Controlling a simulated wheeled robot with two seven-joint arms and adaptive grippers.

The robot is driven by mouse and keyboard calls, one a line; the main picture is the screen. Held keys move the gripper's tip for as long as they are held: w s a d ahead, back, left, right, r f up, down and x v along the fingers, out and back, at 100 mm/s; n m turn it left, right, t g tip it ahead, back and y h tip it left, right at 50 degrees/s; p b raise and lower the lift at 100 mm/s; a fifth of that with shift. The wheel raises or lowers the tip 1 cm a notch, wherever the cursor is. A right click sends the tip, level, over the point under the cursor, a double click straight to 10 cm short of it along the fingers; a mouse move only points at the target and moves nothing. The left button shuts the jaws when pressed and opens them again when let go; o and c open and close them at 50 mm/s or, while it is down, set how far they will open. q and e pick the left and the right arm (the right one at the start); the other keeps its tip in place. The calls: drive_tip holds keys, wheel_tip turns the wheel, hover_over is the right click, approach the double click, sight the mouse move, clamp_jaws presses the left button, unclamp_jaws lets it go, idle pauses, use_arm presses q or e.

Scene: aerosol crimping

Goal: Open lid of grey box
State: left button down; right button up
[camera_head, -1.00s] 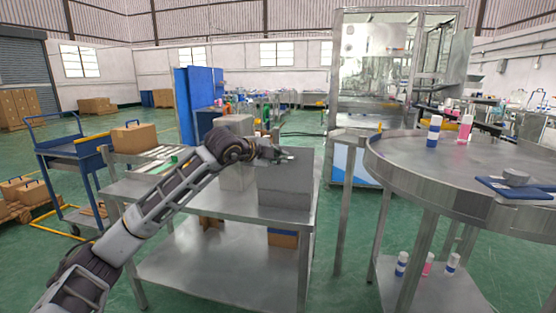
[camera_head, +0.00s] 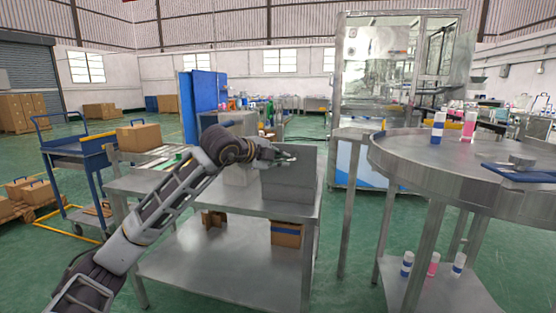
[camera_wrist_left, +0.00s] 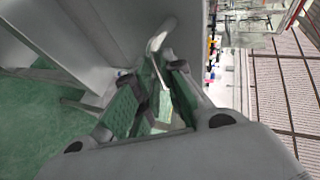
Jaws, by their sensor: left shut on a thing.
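The grey box (camera_head: 288,187) stands on the near steel table, close to its right end. My left gripper (camera_head: 286,158) is at the top of this box, in front of its upper part. In the left wrist view, my left gripper's fingers (camera_wrist_left: 152,72) are close together at a pale curved handle (camera_wrist_left: 157,42) beside large grey panels (camera_wrist_left: 105,25). The gripper is shut on this handle. The arm and fingers hide part of the box's top, so I cannot tell exactly how far the lid is raised. My right gripper is not in view.
A lighter grey box (camera_head: 240,175) stands just left, behind my arm. The steel table (camera_head: 220,203) has cardboard boxes (camera_head: 286,233) on its lower shelf. A round steel table (camera_head: 440,160) with bottles (camera_head: 437,128) is to the right. A blue trolley (camera_head: 75,150) is at left.

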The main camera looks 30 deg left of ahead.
use_arm(q)
drive_tip(key=shift+w+f, duration=0.1)
drive_tip(key=shift+f, duration=0.8)
drive_tip(key=c, duration=1.9)
unclamp_jaws()
drive_tip(key=o, duration=0.4)
drive_tip(key=shift+w+f, duration=0.15)
drive_tip(key=shift+w, duration=0.2)
drive_tip(key=shift+a+r, duration=0.1)
drive_tip(key=shift+r, duration=0.15)
drive_tip(key=v, duration=1.2)
